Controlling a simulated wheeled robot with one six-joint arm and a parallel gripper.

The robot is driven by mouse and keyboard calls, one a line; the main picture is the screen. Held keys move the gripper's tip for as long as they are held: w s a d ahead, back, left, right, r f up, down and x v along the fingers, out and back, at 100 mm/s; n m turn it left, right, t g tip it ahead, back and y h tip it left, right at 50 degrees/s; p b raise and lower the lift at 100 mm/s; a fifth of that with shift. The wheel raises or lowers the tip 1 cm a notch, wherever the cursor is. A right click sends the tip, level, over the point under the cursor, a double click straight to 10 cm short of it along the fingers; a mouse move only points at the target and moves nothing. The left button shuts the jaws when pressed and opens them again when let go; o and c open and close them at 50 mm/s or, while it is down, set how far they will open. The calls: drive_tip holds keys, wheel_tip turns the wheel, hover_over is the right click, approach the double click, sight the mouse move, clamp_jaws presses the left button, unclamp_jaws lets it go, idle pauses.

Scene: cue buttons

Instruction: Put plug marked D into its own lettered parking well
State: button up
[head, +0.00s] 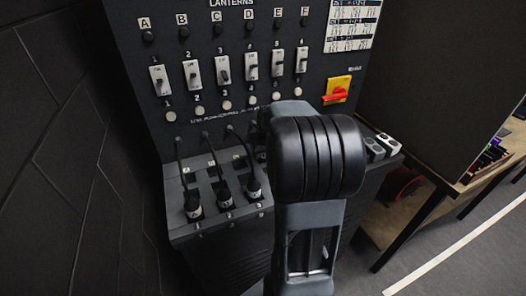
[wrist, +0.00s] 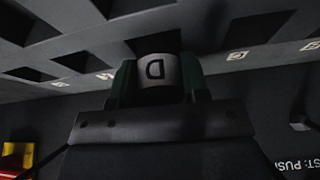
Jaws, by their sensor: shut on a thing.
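The plug marked D (wrist: 155,72) shows a pale band with a dark letter D in the wrist view. My gripper (wrist: 158,88) is shut on it, with a green finger on each side. The lettered parking wells show as dark openings (wrist: 255,26) in a grey panel along the top of the wrist view, with small letter labels (wrist: 237,55) beside them. The held plug is at the panel's edge in the picture; I cannot tell whether it is touching a well or inside one. In the head view my arm hides the gripper and this plug.
In the head view, corded plugs (head: 223,194) stand on the sloped ledge left of my arm.

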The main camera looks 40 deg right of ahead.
drive_tip(key=o, duration=1.1)
drive_tip(key=shift+c, duration=0.2)
drive_tip(key=v, duration=1.4)
drive_tip(key=shift+f, duration=0.1)
drive_tip(key=s+a+f+n, duration=0.1)
drive_tip(key=s+a+f, duration=0.1)
drive_tip(key=a, duration=0.4)
drive_tip(key=s+a+f+n+y+p, duration=0.1)
drive_tip(key=s+a+f, duration=0.2)
drive_tip(key=a, duration=0.4)
drive_tip(key=s+a+f+n, duration=0.1)
drive_tip(key=s+a+f, duration=0.2)
drive_tip(key=a, duration=0.4)
drive_tip(key=shift+s+a+f+n+g, duration=0.1)
drive_tip(key=shift+s+n+g, duration=0.1)
drive_tip(key=shift+s, duration=0.2)
drive_tip(key=shift+s+a+f+n+g, duration=0.1)
drive_tip(key=shift+s+f+n+g, duration=0.1)
drive_tip(key=shift+s, duration=0.2)
